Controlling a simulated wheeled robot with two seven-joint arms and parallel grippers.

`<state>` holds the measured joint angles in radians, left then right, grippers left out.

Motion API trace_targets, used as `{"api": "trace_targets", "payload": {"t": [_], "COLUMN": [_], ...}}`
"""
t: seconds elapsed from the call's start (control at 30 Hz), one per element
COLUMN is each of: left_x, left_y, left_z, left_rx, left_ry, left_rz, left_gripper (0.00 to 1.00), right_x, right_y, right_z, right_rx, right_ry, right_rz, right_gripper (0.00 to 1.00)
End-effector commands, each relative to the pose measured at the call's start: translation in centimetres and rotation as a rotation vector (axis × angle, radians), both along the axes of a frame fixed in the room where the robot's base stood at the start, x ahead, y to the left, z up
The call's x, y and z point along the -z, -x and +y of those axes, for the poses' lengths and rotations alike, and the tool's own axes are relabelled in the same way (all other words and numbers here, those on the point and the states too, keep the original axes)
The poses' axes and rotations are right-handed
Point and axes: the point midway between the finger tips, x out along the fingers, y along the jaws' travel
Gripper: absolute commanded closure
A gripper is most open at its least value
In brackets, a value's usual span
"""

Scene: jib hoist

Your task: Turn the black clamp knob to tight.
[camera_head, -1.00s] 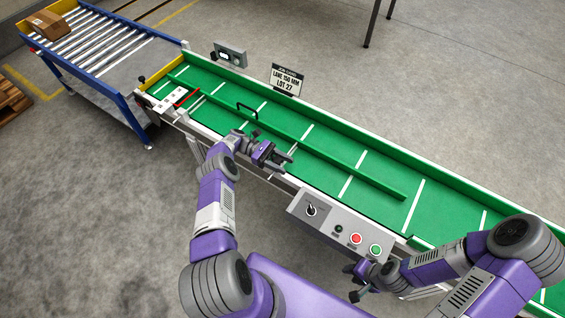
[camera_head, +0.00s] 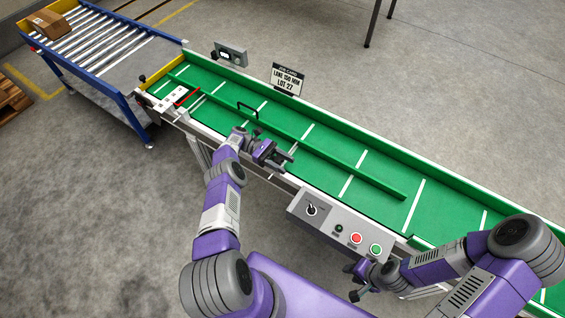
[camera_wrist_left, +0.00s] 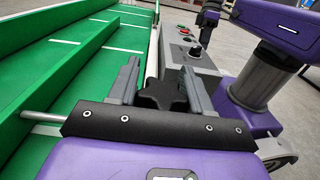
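The black clamp knob (camera_wrist_left: 160,95) has a star shape and sits between the two grey fingers of my left gripper (camera_wrist_left: 160,82) in the left wrist view. The fingers stand apart, one on each side of it; I cannot tell whether they press on it. In the head view my left gripper (camera_head: 289,158) is over the near edge of the green conveyor, and the hand hides the knob. My right gripper (camera_head: 355,282) is below the control box, with its dark fingers apart and nothing visible between them.
A grey control box (camera_head: 323,217) with a switch and red and green buttons is on the near side, right of my left gripper. A long green guide rail (camera_head: 330,152) with a black handle (camera_head: 247,109) lies along the conveyor (camera_head: 440,212). A lane sign (camera_head: 288,78) stands behind.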

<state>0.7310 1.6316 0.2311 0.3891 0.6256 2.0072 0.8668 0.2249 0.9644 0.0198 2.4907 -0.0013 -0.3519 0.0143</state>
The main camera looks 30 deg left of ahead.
Motion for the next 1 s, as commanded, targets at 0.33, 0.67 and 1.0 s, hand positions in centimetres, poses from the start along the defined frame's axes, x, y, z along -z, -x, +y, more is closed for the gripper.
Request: {"api": "trace_targets", "payload": {"t": [0.33, 0.67, 1.0], "left_x": [0.7, -1.7, -9.0], "left_y": [0.5, 0.5, -0.3], "left_z": [-0.1, -0.1, -0.2], "left_rx": [0.012, 0.014, 0.006], "left_ry": [-0.002, 0.002, 0.007], "left_rz": [0.015, 0.015, -0.006], "left_gripper": [0.31, 0.31, 0.31], "right_x": [0.1, -1.7, -5.5], "right_y": [0.0, 0.0, 0.0], "right_z": [0.0, 0.0, 0.0], "right_rx": [0.0, 0.0, -0.001], "right_ry": [0.0, 0.0, -0.001], "right_rz": [0.0, 0.0, -0.001], "right_gripper": [0.63, 0.63, 0.63]}}
